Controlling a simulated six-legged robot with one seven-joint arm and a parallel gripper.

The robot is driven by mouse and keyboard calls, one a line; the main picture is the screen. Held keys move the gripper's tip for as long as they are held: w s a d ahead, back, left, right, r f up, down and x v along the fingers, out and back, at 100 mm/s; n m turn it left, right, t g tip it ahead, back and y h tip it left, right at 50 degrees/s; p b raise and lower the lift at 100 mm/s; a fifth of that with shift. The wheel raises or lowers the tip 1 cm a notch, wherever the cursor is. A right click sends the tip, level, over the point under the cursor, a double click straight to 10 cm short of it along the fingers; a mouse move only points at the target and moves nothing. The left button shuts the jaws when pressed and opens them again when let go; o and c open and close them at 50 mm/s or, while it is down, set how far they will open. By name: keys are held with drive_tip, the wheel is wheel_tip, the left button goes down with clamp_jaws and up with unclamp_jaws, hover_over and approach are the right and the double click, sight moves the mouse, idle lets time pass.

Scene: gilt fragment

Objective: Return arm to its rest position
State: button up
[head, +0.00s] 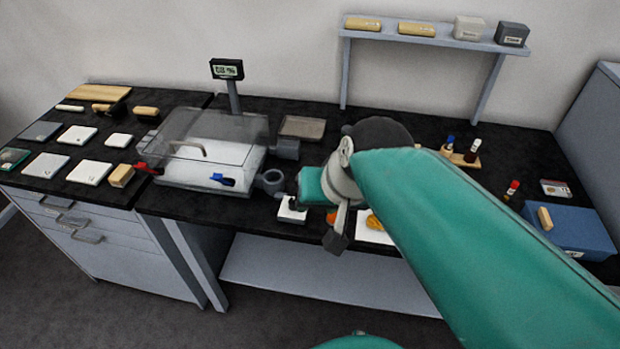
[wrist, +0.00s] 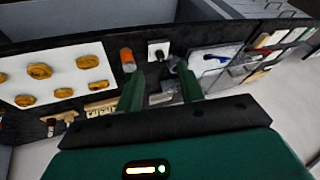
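My arm reaches from the lower right over the black bench (head: 520,215) in the head view, with its end above the bench's front edge. My gripper (wrist: 160,76) shows in the wrist view as two green fingers spread apart, with nothing between them. In the head view the arm's own links hide its fingers. A white board (wrist: 62,52) with several gold fragments (wrist: 40,71) lies to the left of the fingers in the wrist view. In the head view only part of this board (head: 366,236) shows behind my arm.
A clear-lidded box (head: 212,135) stands left of my arm, with a display (head: 227,69) behind it. A small white block (head: 292,211) and a grey ring-shaped holder (head: 270,181) are near the arm's end. A blue box (head: 575,232) is at right; a shelf (head: 435,39) stands behind.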

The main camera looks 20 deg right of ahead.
drive_tip(key=s+n+h, duration=0.1)
drive_tip(key=s+n, duration=0.1)
drive_tip(key=n, duration=0.1)
drive_tip(key=shift+s+d, duration=0.15)
drive_tip(key=shift+s, duration=0.2)
drive_tip(key=shift+d, duration=0.2)
idle(0.4)
